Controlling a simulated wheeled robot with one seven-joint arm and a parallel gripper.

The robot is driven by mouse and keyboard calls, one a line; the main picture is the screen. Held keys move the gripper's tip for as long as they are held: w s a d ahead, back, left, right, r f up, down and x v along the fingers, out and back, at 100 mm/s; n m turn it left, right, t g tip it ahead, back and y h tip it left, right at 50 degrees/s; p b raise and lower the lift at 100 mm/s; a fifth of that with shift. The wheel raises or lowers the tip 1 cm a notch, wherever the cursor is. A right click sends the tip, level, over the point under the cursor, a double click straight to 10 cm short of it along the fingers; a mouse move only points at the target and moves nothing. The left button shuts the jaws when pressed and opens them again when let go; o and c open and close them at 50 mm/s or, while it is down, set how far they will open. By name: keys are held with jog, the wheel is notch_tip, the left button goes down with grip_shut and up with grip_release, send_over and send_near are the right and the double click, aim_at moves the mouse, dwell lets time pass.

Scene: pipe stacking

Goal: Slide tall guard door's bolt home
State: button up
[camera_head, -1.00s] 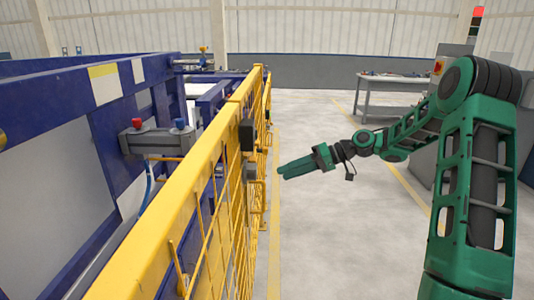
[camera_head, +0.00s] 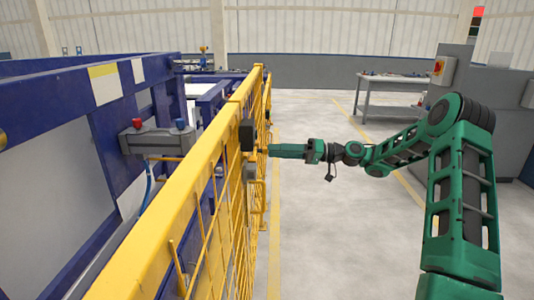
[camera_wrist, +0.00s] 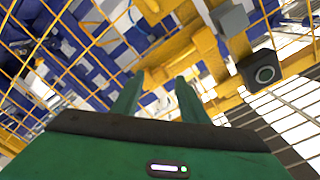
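The tall yellow mesh guard (camera_head: 235,112) runs along the left of my arm in the head view. A black box (camera_head: 247,134) and a grey block (camera_head: 250,172) sit on its frame. My green gripper (camera_head: 271,150) points left, with its tips close to the black box. In the wrist view my gripper (camera_wrist: 157,82) has its two fingers apart. Yellow bolt hardware (camera_wrist: 183,58) shows at and beyond the tips; I cannot tell whether they touch it. The grey block (camera_wrist: 230,18) and the black box (camera_wrist: 263,70) with a round face are to its right.
Blue machinery (camera_head: 110,130) with a grey control box (camera_head: 158,140) stands behind the guard. Open grey floor (camera_head: 330,240) lies to the guard's right. A workbench (camera_head: 393,84) and a grey cabinet (camera_head: 460,70) stand farther back on the right.

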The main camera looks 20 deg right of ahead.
aim_at(261, 151)
jog(key=shift+x, duration=1.95)
jog(key=shift+c, duration=0.4)
grip_shut()
